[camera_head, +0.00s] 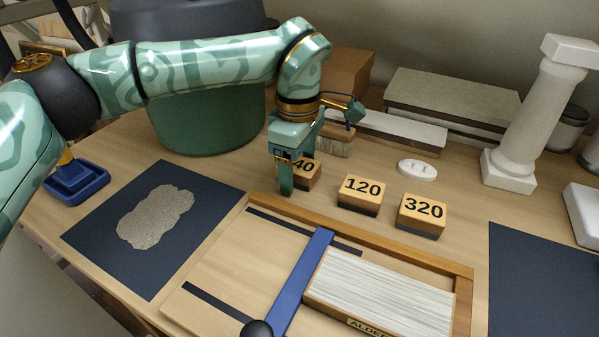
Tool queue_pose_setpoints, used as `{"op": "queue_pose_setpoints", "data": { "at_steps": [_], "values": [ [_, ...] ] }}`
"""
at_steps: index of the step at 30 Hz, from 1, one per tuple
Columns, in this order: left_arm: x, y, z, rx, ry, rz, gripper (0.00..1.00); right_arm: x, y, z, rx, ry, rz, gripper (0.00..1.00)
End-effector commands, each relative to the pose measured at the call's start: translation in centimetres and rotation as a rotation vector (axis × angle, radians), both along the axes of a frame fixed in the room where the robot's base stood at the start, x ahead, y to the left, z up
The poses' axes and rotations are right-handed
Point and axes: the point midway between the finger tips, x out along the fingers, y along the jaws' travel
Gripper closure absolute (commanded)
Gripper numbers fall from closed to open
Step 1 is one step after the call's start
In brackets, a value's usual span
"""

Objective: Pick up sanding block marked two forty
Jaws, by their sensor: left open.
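Three sanding blocks with wooden tops and dark undersides stand in a row on the table. The left block (305,171) shows only "40"; my left gripper hides the rest of its marking. The middle block (361,190) reads "120" and the right block (421,211) reads "320". My left gripper (287,184) points down at the left block, with a finger in front of its left part. It is open. I cannot tell whether it touches the block. My right gripper is not in view.
A wooden frame (459,268) with a blue bar (308,270) and a pale grained panel lies in front of the blocks. Dark mats (95,232) lie left and right. Behind are a brush (335,146), a white disc (417,171), a white column (525,125) and a green tub (205,130).

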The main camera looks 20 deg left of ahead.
Motion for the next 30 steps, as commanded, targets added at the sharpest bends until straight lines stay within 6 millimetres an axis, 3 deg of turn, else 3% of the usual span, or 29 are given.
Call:
{"op": "queue_pose_setpoints", "data": {
  "at_steps": [2, 7, 16, 20, 24, 30],
  "values": [
    [0.0, 0.0, 0.1, 0.0, -0.001, 0.0, 0.32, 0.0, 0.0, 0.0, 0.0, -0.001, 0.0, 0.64],
    [0.0, 0.0, 0.1, 0.0, -0.001, 0.0, 0.78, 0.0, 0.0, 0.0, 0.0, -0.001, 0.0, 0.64],
    [0.0, 0.0, 0.3, 0.0, -0.002, 0.0, 0.78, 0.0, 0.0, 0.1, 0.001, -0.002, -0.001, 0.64],
    [0.0, 0.0, 1.3, 0.0, -0.005, 0.0, 0.78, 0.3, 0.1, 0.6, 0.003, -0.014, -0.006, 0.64],
    [-0.1, -0.1, 4.5, 0.001, -0.012, 0.0, 0.78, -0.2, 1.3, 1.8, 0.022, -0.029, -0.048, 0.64],
    [-4.4, -0.9, 9.7, 0.0, -0.013, -0.005, 0.78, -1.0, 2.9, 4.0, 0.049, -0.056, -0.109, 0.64]
  ]
}}
